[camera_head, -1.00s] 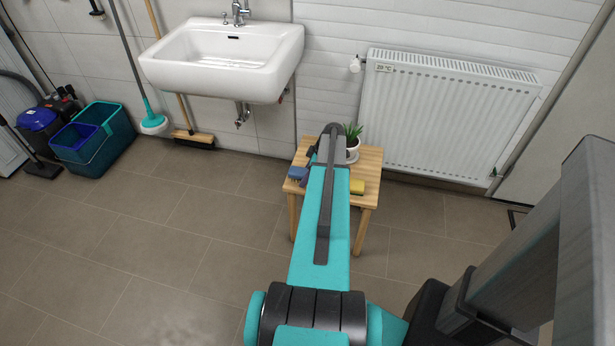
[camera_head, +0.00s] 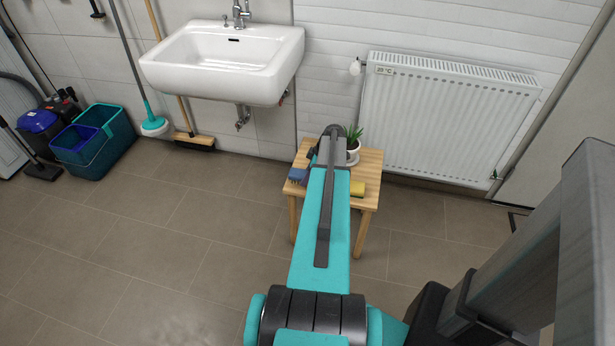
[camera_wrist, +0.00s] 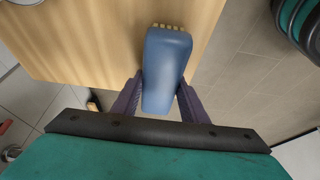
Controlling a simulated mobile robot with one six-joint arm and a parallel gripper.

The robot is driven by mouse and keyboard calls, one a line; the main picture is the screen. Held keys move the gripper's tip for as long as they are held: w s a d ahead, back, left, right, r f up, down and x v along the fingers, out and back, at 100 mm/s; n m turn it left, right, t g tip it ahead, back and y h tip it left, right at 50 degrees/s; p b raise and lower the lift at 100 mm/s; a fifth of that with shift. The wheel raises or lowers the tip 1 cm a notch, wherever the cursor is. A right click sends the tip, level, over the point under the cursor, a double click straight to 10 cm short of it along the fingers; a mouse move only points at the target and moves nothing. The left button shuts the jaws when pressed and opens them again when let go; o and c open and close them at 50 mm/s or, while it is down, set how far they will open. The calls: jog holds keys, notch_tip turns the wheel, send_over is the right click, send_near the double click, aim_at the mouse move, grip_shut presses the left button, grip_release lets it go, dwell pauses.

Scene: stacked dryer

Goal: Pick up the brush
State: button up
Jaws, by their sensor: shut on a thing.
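The brush has a blue body with pale bristles along one end; in the wrist view the brush (camera_wrist: 165,62) stands between the two dark purple fingers of my gripper (camera_wrist: 160,98). My gripper is shut on it, with a finger against each side. The wooden stool top (camera_wrist: 100,40) lies behind the brush there, and the brush overlaps its edge. In the head view the brush (camera_head: 297,175) shows as a small blue shape at the left edge of the stool top (camera_head: 368,161). My arm hides most of my gripper in that view.
A yellow sponge (camera_head: 357,188) and a potted plant (camera_head: 352,143) stand on the stool. A radiator (camera_head: 445,120) is behind it to the right, a white sink (camera_head: 225,60) to the left. Teal and blue buckets (camera_head: 95,140) stand far left. The floor left of the stool is clear.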

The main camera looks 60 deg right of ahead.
aim_at(304, 174)
jog(key=shift+r, duration=0.7)
notch_tip(304, 174, up, 2)
jog(key=shift+r, duration=0.1)
jog(key=s+a, duration=0.2)
jog(key=s, duration=0.5)
jog(key=s+a+r+b, duration=0.1)
jog(key=s+a, duration=0.1)
jog(key=s, duration=0.6)
jog(key=shift+s+a+b, duration=0.2)
jog(key=shift+a+b, duration=0.1)
jog(key=shift+a, duration=0.05)
